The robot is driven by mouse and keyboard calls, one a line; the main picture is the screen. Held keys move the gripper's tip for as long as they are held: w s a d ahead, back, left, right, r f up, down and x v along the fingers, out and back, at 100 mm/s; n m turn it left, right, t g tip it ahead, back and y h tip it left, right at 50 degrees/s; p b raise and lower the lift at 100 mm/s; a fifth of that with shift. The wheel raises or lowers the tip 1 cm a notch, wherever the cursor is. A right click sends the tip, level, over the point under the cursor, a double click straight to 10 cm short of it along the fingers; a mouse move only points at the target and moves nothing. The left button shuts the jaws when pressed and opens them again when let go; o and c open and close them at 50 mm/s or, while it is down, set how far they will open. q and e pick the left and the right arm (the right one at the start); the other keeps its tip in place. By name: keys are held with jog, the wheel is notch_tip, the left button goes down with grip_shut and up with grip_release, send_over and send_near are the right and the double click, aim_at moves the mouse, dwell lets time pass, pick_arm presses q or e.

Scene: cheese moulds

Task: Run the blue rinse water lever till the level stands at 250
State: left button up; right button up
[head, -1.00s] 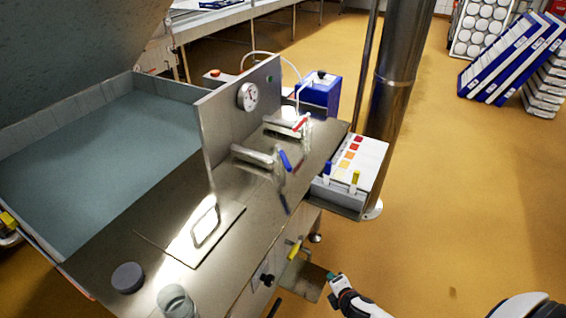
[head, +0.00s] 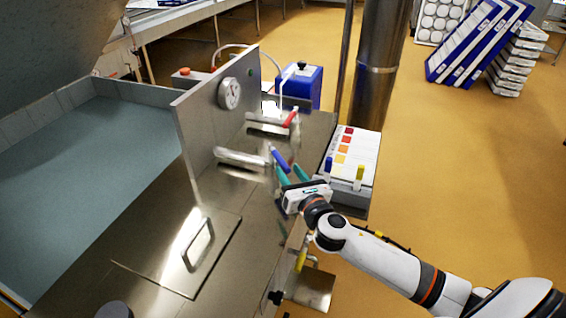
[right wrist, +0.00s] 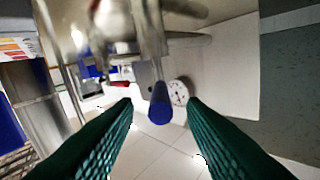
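The blue lever (head: 280,158) sticks out from the lower metal tap (head: 242,159) on the upright steel panel. My right gripper (head: 291,171) is open beside the blue lever in the head view. In the right wrist view the blue lever (right wrist: 160,103) shows end-on between the two green fingers (right wrist: 163,106), with room on both sides; nothing is gripped. A round white dial (head: 229,93) is on the panel and also shows in the right wrist view (right wrist: 179,92); its reading is too small to tell. No 250 mark can be made out. My left gripper is out of view.
A red lever (head: 291,118) sits on the upper tap behind the blue one. A box with coloured patches (head: 355,150) stands right of my gripper. A hatch with a handle (head: 185,250) lies in the steel top (head: 140,220). Open floor (head: 460,180) is at right.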

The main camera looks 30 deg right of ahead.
aim_at(283, 162)
jog(key=shift+w+d, duration=0.1)
jog(key=shift+w, duration=2.15)
jog(key=shift+c, duration=0.2)
grip_shut()
